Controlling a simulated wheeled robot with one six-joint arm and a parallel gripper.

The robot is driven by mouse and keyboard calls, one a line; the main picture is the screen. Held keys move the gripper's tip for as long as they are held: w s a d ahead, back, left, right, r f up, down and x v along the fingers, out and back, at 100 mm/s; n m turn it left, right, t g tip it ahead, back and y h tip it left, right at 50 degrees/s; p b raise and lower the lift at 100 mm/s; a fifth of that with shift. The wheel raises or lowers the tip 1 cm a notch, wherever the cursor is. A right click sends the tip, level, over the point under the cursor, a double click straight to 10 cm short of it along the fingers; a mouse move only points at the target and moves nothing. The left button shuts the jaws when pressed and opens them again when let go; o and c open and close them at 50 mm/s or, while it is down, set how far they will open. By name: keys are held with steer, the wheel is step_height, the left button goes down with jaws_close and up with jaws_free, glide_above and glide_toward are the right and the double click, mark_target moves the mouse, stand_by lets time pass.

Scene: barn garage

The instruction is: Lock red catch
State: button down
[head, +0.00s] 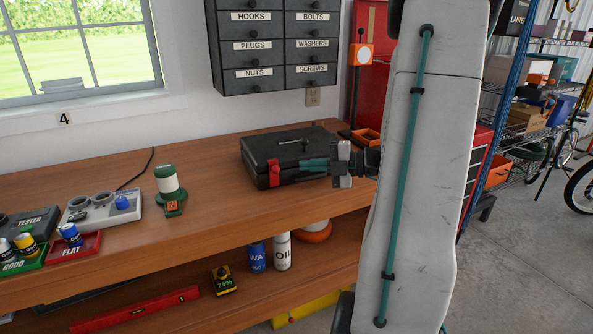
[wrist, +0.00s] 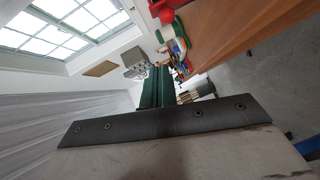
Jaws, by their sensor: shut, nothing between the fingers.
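A black case (head: 258,158) with a handle on its closed lid lies on the wooden bench. A red catch (head: 274,173) sits at the front left of the case; whether it is fastened is too small to tell. My gripper (head: 301,164) is shut and empty, its teal fingers pointing left along the case's front. The tips end a little right of the red catch, apart from it in this view. The fingers hide part of the case's front. In the wrist view, my shut fingers (wrist: 158,70) point along the bench; I cannot clearly make out the catch there.
A green and white lantern-like item (head: 168,184) stands left of the case. An orange tray (head: 366,137) lies behind right. The bench front between case and lantern is clear.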

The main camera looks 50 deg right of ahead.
steer(key=r+v, duration=0.1)
steer(key=v, duration=0.5)
steer(key=shift+w, duration=0.2)
steer(key=shift+d+r, duration=0.1)
steer(key=shift+d, duration=0.05)
steer(key=s+a+f+n+g, duration=0.25)
steer(key=a+n+g, duration=0.45)
steer(key=n, duration=0.6)
steer(key=s+a+f+n+g, duration=0.1)
steer(key=s+a+n+g, duration=0.25)
steer(key=a+n, duration=0.75)
steer(key=s+a+r+n+h, duration=0.2)
steer(key=a+n+h, duration=0.1)
steer(key=n, duration=0.5)
steer(key=s+a+r+n+g+h, duration=0.1)
steer(key=s+a+r+n+h, duration=0.1)
steer(key=a+n, duration=0.3)
steer(key=s+a+r+n+g+h, duration=0.1)
steer(key=a+n, duration=0.4)
steer(key=n, duration=0.8)
steer(key=s+r+h, duration=0.1)
steer(key=h, duration=0.1)
steer(key=shift+s+r+h, duration=0.25)
steer(key=shift+s+h, duration=0.05)
